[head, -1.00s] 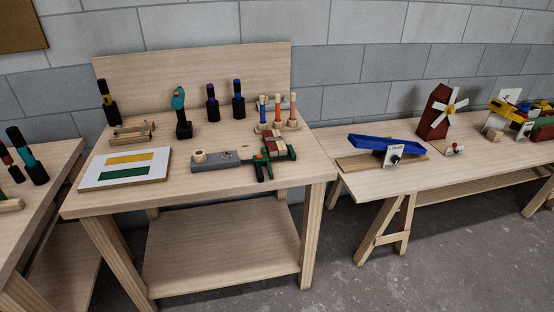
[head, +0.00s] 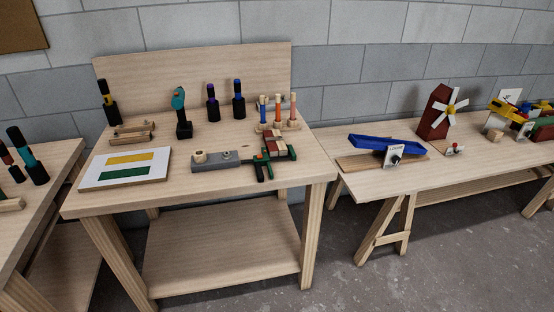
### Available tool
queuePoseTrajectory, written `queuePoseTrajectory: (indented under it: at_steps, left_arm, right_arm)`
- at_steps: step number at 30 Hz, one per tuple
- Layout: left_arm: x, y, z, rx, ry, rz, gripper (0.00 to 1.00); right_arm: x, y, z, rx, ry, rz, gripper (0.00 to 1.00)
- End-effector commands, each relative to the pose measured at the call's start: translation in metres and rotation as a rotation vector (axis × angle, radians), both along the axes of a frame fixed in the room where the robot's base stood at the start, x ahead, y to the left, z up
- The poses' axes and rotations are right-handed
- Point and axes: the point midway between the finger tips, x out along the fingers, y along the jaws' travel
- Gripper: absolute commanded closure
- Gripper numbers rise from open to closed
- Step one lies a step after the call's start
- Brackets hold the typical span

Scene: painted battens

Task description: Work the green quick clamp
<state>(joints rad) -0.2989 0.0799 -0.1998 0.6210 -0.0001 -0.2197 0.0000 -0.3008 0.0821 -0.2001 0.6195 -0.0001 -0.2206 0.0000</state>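The green quick clamp (head: 263,171) lies at the front right of the wooden workbench in the head view. Its dark green handle parts hang toward the bench's front edge. Red and pale wooden pieces (head: 275,145) sit at its jaws; I cannot tell whether the clamp grips them. A grey block (head: 215,162) with a round wooden peg lies just left of the clamp. Neither of my grippers shows in the head view.
A white board (head: 125,167) with yellow and green bars lies on the bench (head: 190,190) at left. Brushes in a rack (head: 278,126), dark holders (head: 184,130) and wooden battens (head: 132,133) stand behind. A second table (head: 390,185) with toys is at right. The floor in front is clear.

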Motion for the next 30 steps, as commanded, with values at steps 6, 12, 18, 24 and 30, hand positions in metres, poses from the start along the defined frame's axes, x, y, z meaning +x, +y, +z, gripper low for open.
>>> queuePoseTrajectory:
  at_steps: [6,12,18,24,30]
  left_arm:
    - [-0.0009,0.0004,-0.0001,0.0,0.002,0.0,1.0]
    - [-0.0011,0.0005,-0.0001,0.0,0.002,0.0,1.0]
    - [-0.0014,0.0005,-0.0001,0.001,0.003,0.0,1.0]
    - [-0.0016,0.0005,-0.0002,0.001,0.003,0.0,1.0]
    - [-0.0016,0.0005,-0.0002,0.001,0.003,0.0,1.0]
  right_arm:
    - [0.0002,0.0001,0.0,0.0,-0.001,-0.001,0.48]
    - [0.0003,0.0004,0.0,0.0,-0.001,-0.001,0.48]
    - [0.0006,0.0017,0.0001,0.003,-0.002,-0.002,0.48]
    - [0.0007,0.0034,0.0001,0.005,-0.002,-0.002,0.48]
    - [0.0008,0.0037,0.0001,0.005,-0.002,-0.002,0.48]
